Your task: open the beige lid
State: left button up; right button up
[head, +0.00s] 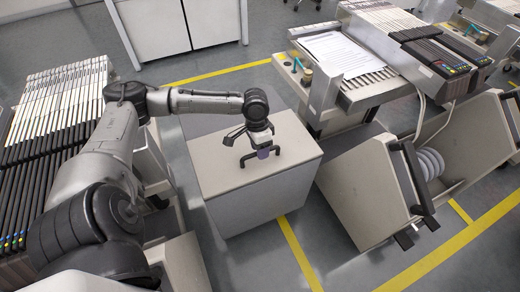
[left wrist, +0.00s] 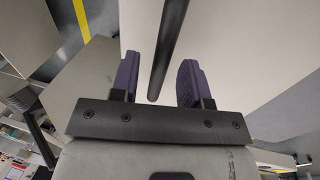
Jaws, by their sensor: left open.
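The beige lid (head: 222,172) is the flat top of a box standing in the middle of the head view, and it looks closed. A dark bar handle (head: 248,157) is on it. My left gripper (head: 264,152), with purple fingertips, is above the lid at the handle. In the left wrist view, the end of the handle (left wrist: 168,50) lies between the two open purple fingers of the gripper (left wrist: 160,80), with a gap on each side. The pale lid (left wrist: 260,45) fills the right of that view. My right gripper is not in view.
A feeder trolley with papers (head: 335,52) stands behind and right of the box. A tilted beige bin (head: 365,190) with dark handles is at right. A rack of feeders (head: 55,115) is at left. Open floor with yellow lines (head: 300,252) lies in front.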

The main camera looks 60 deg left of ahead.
pick_arm(q)
grip_shut()
dwell(0.4)
